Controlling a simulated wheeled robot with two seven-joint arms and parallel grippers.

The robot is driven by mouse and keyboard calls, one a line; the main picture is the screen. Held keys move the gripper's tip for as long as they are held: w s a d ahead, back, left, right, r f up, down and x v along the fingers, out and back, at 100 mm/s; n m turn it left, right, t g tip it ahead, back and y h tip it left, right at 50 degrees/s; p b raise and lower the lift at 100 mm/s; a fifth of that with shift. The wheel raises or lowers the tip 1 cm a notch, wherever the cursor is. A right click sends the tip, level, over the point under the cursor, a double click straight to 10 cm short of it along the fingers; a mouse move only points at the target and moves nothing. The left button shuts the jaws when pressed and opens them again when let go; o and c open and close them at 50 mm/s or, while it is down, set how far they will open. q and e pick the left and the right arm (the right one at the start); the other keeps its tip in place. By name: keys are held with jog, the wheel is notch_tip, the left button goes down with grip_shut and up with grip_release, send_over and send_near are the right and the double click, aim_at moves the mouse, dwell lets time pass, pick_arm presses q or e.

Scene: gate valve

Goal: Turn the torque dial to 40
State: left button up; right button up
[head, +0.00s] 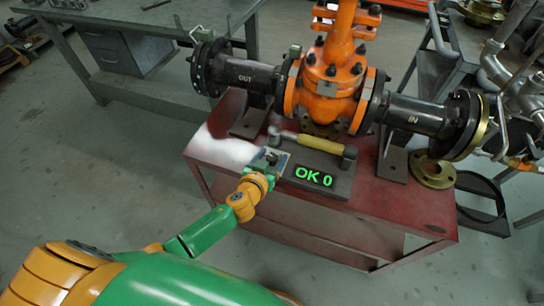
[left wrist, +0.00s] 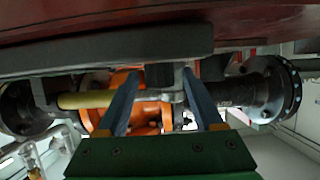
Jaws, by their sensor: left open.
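A torque wrench with a yellow handle (head: 318,143) and a metal shaft lies on a dark grey base (head: 328,180) on the red table. A green readout (head: 314,176) on the base shows "OK 0". I cannot make out a separate torque dial or its markings. My left gripper (head: 268,158) is open at the base's left end, near the wrench's metal end. In the left wrist view the left gripper (left wrist: 160,82) has its fingers apart, with a dark block (left wrist: 184,76) at the metal end appearing between them; contact is unclear. The yellow handle (left wrist: 86,100) lies left. My right gripper is out of view.
A large orange gate valve (head: 331,75) with dark flanged pipes marked OUT and IN stands behind the wrench on the red table (head: 390,205). A brass flange (head: 433,172) lies at right. A grey bench (head: 150,35) stands back left. The table front is clear.

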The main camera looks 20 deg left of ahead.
pick_arm(q)
grip_shut()
jog(key=shift+m+h, duration=0.3)
jog(key=shift+h, duration=0.1)
jog(key=shift+a+r+m+h+p, duration=0.1)
jog(key=shift+r+m+h+p, duration=0.05)
jog(key=shift+m+h+p, duration=0.55)
jog(key=m+g+h, duration=0.1)
jog(key=m+h, duration=0.1)
jog(key=h, duration=0.1)
jog(key=shift+w+p, duration=0.1)
jog(key=shift+p, duration=0.2)
jog(key=shift+m+g+h, duration=0.6)
jog(key=shift+m+h, duration=0.1)
jog(key=shift+m, duration=0.3)
jog(key=shift+m+g+h+b, duration=0.9)
jog(key=shift+m+h+b, duration=0.25)
jog(key=shift+m+h, duration=0.15)
